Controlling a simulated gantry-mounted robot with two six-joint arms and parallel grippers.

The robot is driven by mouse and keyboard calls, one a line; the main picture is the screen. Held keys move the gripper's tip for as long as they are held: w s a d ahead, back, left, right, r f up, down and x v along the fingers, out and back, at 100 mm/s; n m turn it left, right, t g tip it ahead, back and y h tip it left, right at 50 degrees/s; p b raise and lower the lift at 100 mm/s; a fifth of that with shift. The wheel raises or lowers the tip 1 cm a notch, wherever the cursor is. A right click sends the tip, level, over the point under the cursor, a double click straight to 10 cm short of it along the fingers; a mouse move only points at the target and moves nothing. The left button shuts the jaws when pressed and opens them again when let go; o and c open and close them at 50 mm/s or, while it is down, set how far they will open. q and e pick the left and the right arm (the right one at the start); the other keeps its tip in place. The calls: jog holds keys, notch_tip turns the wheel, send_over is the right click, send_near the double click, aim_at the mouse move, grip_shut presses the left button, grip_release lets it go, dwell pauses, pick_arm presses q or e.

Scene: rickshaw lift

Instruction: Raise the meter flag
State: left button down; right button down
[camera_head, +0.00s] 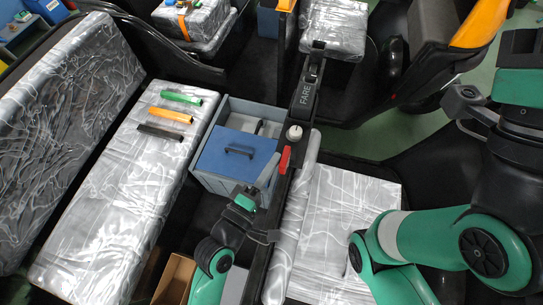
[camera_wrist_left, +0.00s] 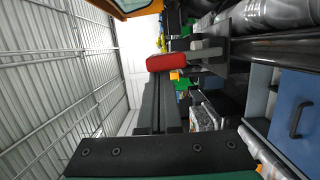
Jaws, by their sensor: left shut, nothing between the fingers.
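The meter flag, a red handle (camera_head: 285,159), sits at the side of the black meter post marked FARE (camera_head: 303,95), below a round white knob (camera_head: 294,133). In the left wrist view the red flag (camera_wrist_left: 168,66) joins a grey bar (camera_wrist_left: 206,50) running to the right. My left gripper (camera_head: 274,164) is shut and empty, its tips just left of the flag. In the left wrist view its two black fingers (camera_wrist_left: 162,82) lie together, tips just below the red flag; I cannot tell whether they touch it. My right arm is at the right; its gripper is not in view.
A blue-lidded box (camera_head: 236,154) stands left of the post. A plastic-covered bench (camera_head: 120,190) at left bears green (camera_head: 181,98), orange (camera_head: 170,115) and black (camera_head: 160,133) tubes. A wrapped seat (camera_head: 345,220) lies right of the post. A cardboard box (camera_head: 175,278) is at the bottom.

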pick_arm(q)
jog(key=shift+d, duration=0.15)
dwell(0.8)
jog(key=s+a+b, duration=0.1)
jog(key=s+a, duration=0.6)
jog(key=a, duration=0.2)
jog(key=shift+a, duration=0.3)
jog(key=shift+w, duration=0.1)
